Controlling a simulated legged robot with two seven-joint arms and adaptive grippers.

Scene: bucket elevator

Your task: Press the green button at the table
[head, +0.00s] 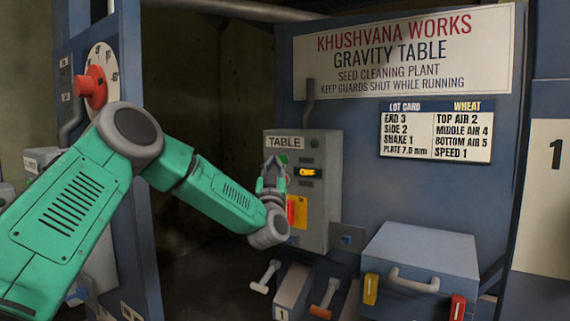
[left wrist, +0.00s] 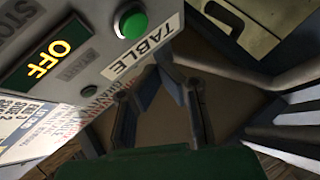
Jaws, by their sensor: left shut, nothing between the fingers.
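The grey control box (head: 318,211) labelled TABLE stands on the blue frame, with a lit OFF display. The round green button (left wrist: 133,24) shows at the top of the left wrist view, between the OFF display (left wrist: 46,65) and the TABLE label (left wrist: 143,47). In the head view my gripper seems to hide the button. My left gripper (head: 272,168) is in front of the box's left side. It is shut and empty. In the left wrist view its fingertips (left wrist: 163,75) are below the button in the picture, apart from it. My right gripper is not in view.
A red knob with a dial (head: 101,61) is on the blue post at left. Below the box are levers with white and orange handles (head: 325,298). A grey lidded box (head: 421,250) with yellow and red latches stands at lower right. A dark opening lies behind my arm.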

